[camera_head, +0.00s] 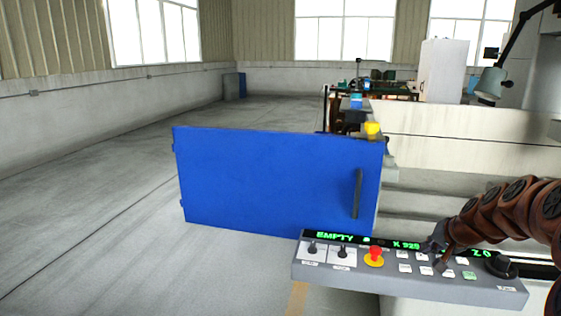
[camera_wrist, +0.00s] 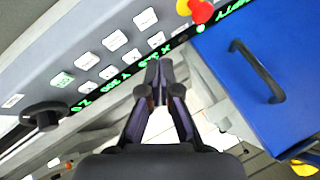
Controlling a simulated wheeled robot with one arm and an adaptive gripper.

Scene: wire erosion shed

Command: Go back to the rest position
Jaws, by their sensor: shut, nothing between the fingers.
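My gripper (camera_head: 437,252) is shut and empty in front of the control panel (camera_head: 400,285), over its right half. In the wrist view my gripper (camera_wrist: 158,82) points at the panel (camera_wrist: 55,60), with its fingertips close together beside the green display text. I cannot tell whether the tips touch the panel. The display reads "EMPTY" at its left end, and my gripper hides part of the line. My arm comes in from the right edge of the head view.
A blue door (camera_head: 275,185) with a dark handle stands open left of the panel. The panel carries a red and yellow stop button (camera_head: 374,256), white buttons and a black knob (camera_head: 501,266). A lamp (camera_head: 491,85) hangs upper right. The floor at left is clear.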

